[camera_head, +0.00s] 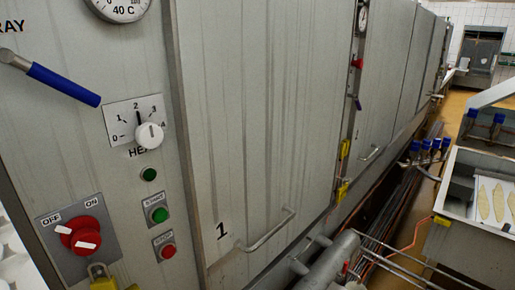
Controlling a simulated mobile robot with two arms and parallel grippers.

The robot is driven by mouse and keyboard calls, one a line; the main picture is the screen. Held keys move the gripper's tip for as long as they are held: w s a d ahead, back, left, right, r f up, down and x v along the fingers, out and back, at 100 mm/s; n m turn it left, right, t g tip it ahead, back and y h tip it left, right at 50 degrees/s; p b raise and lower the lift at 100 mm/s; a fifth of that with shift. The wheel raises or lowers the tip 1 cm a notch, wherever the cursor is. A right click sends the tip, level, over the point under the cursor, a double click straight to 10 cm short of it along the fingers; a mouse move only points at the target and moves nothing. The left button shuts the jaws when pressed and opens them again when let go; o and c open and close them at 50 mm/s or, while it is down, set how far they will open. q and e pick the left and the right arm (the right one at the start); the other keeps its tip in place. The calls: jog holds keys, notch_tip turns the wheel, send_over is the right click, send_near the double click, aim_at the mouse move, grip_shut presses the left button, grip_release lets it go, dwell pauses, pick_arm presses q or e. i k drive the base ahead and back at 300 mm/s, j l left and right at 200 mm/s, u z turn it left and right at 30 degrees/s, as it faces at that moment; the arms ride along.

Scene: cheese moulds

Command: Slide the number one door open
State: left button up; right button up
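The number one door (265,110) is a tall, pale grey metal panel that fills the middle of the view. A black "1" is marked near its lower left. A metal bar handle (268,231) is fixed low on the door, just right of the number. The door covers its stretch of the machine front, and I see no open gap at its left edge. Its top is cut off by the frame. Neither of my grippers can be made out in this view, and nothing is seen holding the handle.
Left of the door is a control panel with a rotary knob (149,135), a red switch (83,236) and a blue-handled lever (63,84). Grey pipes (330,262) run below the door's right side. A metal tank (470,245) stands at the right across brown floor.

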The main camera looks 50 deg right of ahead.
aim_at(264, 82)
jog(key=z, duration=1.8)
